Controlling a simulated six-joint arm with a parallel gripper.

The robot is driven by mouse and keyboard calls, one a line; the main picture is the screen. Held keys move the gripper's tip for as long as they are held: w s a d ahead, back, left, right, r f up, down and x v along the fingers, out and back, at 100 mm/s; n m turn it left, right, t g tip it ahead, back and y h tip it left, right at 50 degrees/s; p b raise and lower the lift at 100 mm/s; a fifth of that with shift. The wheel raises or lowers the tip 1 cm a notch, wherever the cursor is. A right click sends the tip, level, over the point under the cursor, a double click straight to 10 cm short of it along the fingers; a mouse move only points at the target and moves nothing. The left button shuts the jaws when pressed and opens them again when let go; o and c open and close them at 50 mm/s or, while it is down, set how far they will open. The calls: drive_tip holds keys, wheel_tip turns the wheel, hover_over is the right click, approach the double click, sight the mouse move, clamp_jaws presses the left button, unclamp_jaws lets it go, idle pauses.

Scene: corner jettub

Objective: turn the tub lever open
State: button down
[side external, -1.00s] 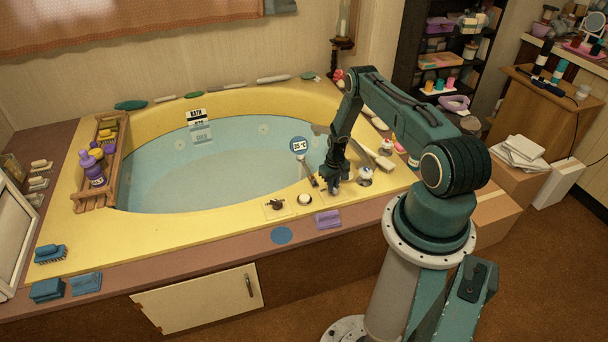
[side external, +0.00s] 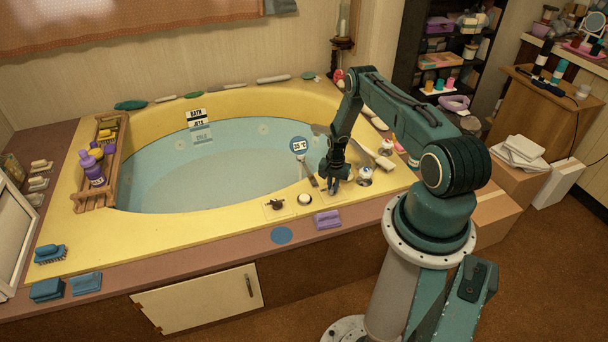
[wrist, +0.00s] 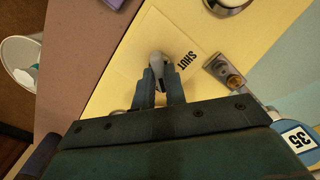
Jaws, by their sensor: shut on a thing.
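The tub lever (wrist: 157,60) is a small pale metal handle on a yellow plate beside the printed word SHUT. It shows in the wrist view between the fingertips. My gripper (wrist: 160,85) has its two blue-grey fingers closed around the lever, one on each side. In the side external view my gripper (side external: 333,185) reaches down to the yellow tub rim, and there the fingers and arm mostly hide the lever. The yellow tub (side external: 160,228) holds bluish water.
A metal spout (side external: 308,172) and a round gauge reading 35 °C (side external: 299,145) are left of my gripper. A round knob (side external: 304,199), a purple sponge (side external: 327,219) and another knob (side external: 365,177) are close by. A wooden caddy with bottles (side external: 80,200) is far left.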

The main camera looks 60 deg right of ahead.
sight(333, 187)
drive_tip(key=shift+m, duration=0.6)
drive_tip(key=c, duration=1.4)
unclamp_jaws()
drive_tip(key=shift+c, duration=0.2)
drive_tip(key=shift+r, duration=0.1)
wheel_tip(333, 187, up, 14)
drive_tip(key=shift+f, duration=0.2)
